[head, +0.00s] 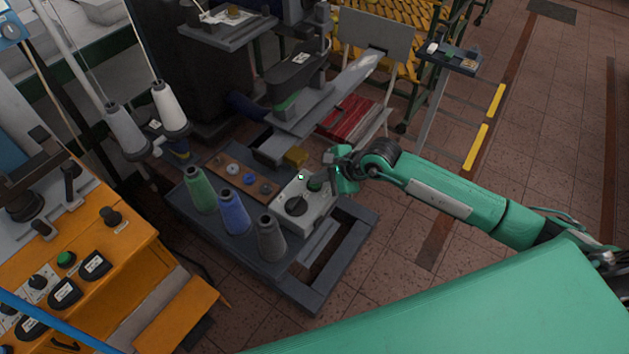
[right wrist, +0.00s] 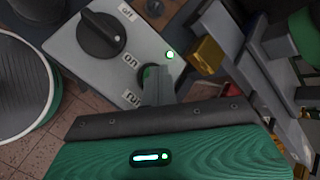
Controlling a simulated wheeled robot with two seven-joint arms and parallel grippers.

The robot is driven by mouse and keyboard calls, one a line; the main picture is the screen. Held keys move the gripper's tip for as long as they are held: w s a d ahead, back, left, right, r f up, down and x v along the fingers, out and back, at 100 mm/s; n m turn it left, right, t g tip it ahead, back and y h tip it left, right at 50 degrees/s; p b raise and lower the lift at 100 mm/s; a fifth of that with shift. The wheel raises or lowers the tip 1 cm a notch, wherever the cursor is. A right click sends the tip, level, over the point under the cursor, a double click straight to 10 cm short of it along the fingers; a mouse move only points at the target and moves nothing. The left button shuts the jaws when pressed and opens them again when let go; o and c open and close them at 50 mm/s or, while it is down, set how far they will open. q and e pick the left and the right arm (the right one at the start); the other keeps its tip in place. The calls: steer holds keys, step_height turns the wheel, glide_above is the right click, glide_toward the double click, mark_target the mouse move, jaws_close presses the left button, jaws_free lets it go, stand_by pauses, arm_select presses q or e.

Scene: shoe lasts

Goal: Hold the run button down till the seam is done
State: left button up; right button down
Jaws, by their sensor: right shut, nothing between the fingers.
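The grey control box (head: 305,204) stands on the dark bench and carries a black rotary knob (right wrist: 101,35), a green run button (head: 314,184) and a small lamp (right wrist: 170,55), which glows green. The knob's mark appears to point toward the "on" label. My right gripper (head: 328,177) is shut and empty, with its fingertips at the run button. In the right wrist view, the closed fingers (right wrist: 155,84) cover most of the button; how far it is pressed cannot be seen. My left gripper is out of view.
Green, blue and grey thread cones (head: 235,212) stand left of the box. The sewing machine's grey arm (head: 330,97) lies behind it, with a brass-coloured block (head: 295,157) close by. An orange machine (head: 90,260) fills the left. Tiled floor is open at the right.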

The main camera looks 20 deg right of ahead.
steer(key=shift+r+p, duration=0.35)
steer(key=shift+r, duration=0.6)
steer(key=shift+r+p, duration=1)
steer(key=shift+r, duration=1.5)
stand_by(1.2)
